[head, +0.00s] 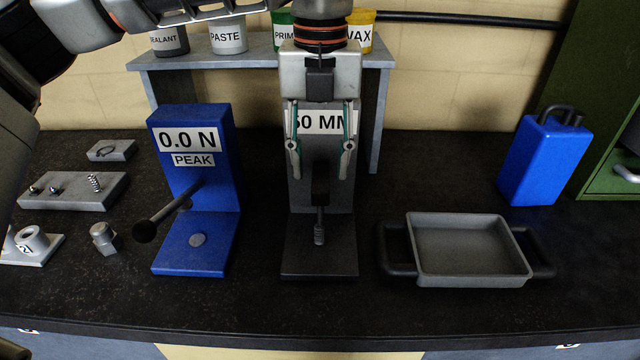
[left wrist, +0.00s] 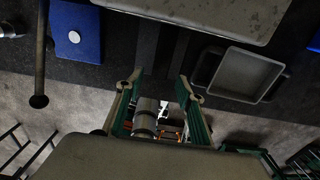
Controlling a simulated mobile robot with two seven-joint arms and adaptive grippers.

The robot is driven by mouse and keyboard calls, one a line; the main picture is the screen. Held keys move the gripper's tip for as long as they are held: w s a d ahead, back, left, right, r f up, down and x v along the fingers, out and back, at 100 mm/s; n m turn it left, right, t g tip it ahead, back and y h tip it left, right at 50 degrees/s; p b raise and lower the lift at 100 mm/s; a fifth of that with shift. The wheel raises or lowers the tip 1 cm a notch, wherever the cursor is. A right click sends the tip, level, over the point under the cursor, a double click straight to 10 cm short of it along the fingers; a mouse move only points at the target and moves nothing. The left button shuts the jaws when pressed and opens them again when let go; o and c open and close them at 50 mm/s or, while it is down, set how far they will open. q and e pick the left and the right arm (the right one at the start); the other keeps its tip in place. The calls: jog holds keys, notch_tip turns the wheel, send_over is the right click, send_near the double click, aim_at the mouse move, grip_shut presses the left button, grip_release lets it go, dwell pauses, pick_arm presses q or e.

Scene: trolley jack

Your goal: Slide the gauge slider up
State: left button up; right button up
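The gauge (head: 290,258) is a dark grey stand with an upright back, a flat foot and a label reading "50 MM", its first digit partly covered. A black slider-like part (head: 320,186) with a thin ribbed rod below it shows on its front. My left gripper (head: 320,148) hangs fingers-down in front of the gauge's label, above that black part. Its two fingers are apart with nothing between them. In the left wrist view the open fingers (left wrist: 159,84) also show empty; the slider cannot be made out there. My right gripper is not in view.
A blue force gauge (head: 195,258) with a protruding lever (head: 165,215) stands left of the gauge. A grey tray (head: 470,278) with black handles lies right. A shelf (head: 262,60) with several pots is behind. A blue case (head: 543,160) stands far right.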

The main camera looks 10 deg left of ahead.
aim_at(320, 187)
pick_arm(q)
notch_tip(320, 187, down, 5)
jog(key=shift+f, duration=0.75)
